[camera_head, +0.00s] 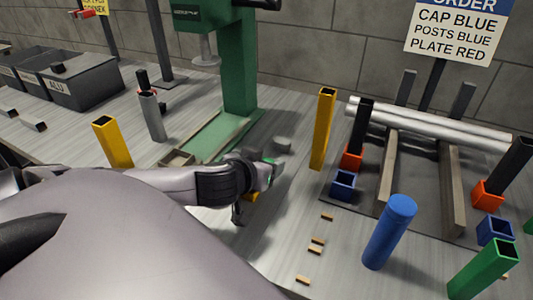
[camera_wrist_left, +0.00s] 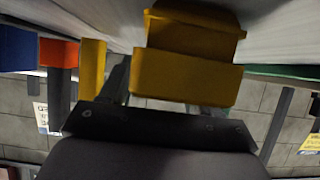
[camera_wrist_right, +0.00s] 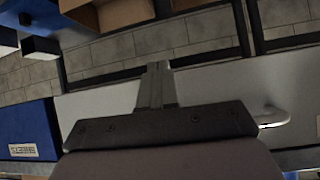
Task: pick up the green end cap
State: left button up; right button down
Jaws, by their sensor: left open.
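My left gripper (camera_head: 256,192) reaches in from the left above the table, right of the green press base. It is open. A small green patch (camera_head: 269,161) shows at its far finger; I cannot tell whether this is the green end cap. A yellow block-like piece (camera_head: 251,197) lies under the gripper. The left wrist view shows a yellow piece (camera_wrist_left: 187,76) close in front of the jaws, partly covering one finger. No green end cap is clearly visible. My right gripper (camera_wrist_right: 157,85) shows only in its wrist view, with fingers together and nothing between them.
A green press (camera_head: 238,75) stands behind the gripper. Yellow posts (camera_head: 323,128) stand nearby. To the right are a blue cylinder (camera_head: 389,232), a green square tube (camera_head: 485,270), blue sockets (camera_head: 343,186) and a rack with silver rods (camera_head: 430,124). Small wooden pieces (camera_head: 317,241) lie in front.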

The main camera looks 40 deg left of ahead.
pick_arm(q)
jog(key=c, duration=1.1)
jog(key=shift+r, duration=0.1)
pick_arm(e)
jog(key=shift+r, duration=0.1)
